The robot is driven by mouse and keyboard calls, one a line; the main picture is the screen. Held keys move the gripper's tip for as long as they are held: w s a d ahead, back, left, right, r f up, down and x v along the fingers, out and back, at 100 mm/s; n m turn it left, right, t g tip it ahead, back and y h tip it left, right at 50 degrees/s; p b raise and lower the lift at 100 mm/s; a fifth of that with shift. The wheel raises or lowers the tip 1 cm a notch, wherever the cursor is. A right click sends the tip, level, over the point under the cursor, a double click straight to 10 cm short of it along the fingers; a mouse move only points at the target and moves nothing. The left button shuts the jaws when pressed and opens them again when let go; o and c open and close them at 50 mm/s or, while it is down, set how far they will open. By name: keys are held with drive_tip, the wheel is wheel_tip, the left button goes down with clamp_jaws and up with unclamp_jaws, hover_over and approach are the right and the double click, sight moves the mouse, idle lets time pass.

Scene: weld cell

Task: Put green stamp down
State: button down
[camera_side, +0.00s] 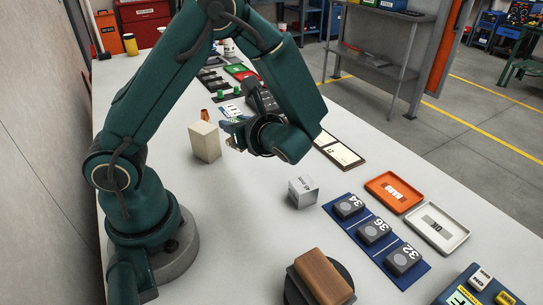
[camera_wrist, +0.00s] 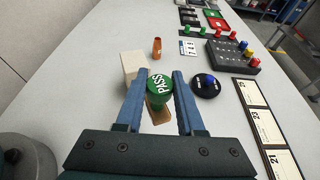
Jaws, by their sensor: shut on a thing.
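The green stamp (camera_wrist: 159,86) has a round top marked PASS and shows between the two fingers of my gripper (camera_wrist: 158,78) in the wrist view. My gripper is shut on it. A brown piece (camera_wrist: 157,114) shows just below the stamp's top, toward the palm. In the side view my gripper (camera_side: 233,134) is low over the table beside a beige block (camera_side: 205,142), which also stands left of the fingers in the wrist view (camera_wrist: 132,66). The stamp is mostly hidden in the side view. I cannot tell whether its bottom touches the table.
A dark round pad with a blue knob (camera_wrist: 206,85) lies right of the fingers. Beyond are a small orange piece (camera_wrist: 157,47), a numbered card (camera_wrist: 188,47) and a black button box (camera_wrist: 232,57). A white cube (camera_side: 303,192) and trays (camera_side: 437,228) stand nearer the side camera.

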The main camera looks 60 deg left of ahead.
drive_tip(key=shift+w+d+f, duration=0.45)
drive_tip(key=shift+w+f, duration=0.1)
drive_tip(key=shift+f, duration=0.55)
drive_tip(key=shift+w+d+f, duration=0.45)
drive_tip(key=shift+w+f, duration=0.15)
drive_tip(key=shift+f, duration=0.5)
drive_tip(key=shift+w+d+f, duration=0.45)
drive_tip(key=shift+w+f, duration=0.1)
drive_tip(key=shift+f, duration=0.55)
drive_tip(key=shift+f, duration=0.15)
drive_tip(key=c, duration=0.5)
unclamp_jaws()
